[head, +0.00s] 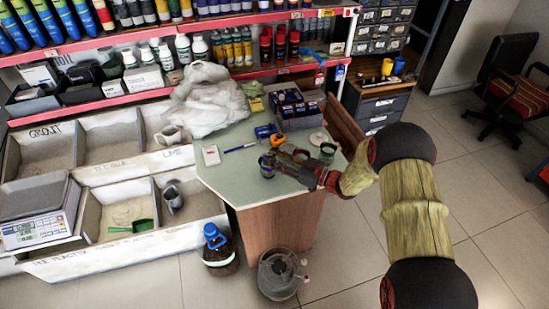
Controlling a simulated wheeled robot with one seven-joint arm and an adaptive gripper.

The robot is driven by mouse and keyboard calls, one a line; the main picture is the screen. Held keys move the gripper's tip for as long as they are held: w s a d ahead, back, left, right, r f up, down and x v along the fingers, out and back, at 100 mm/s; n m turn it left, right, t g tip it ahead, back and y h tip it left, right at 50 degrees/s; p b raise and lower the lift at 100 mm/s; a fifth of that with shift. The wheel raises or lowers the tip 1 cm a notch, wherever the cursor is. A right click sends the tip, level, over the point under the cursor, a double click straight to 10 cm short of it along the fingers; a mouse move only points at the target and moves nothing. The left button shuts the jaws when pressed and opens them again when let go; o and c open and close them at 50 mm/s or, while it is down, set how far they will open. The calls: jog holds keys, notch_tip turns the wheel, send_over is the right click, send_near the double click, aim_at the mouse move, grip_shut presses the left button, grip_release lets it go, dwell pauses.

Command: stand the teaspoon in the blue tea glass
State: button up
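A small blue glass-like thing (267,166) stands on the pale green counter top (232,183), near its front left part. It looks like the blue tea glass, but it is small in the view and partly covered by my gripper. My gripper (279,164) reaches in from the right, low over the counter, with its end right beside the blue thing. I cannot tell whether they touch, or whether the fingers are open or shut. I cannot make out the teaspoon; it may be hidden by the gripper or too thin to see.
A green cup (327,152) stands behind my wrist. Dark boxes (293,108) stand at the back. The front left counter top is clear.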

jog(key=shift+d, duration=0.1)
jog(key=v, duration=1.1)
jog(key=shift+s+d, duration=0.25)
jog(key=shift+d, duration=0.1)
dwell(0.4)
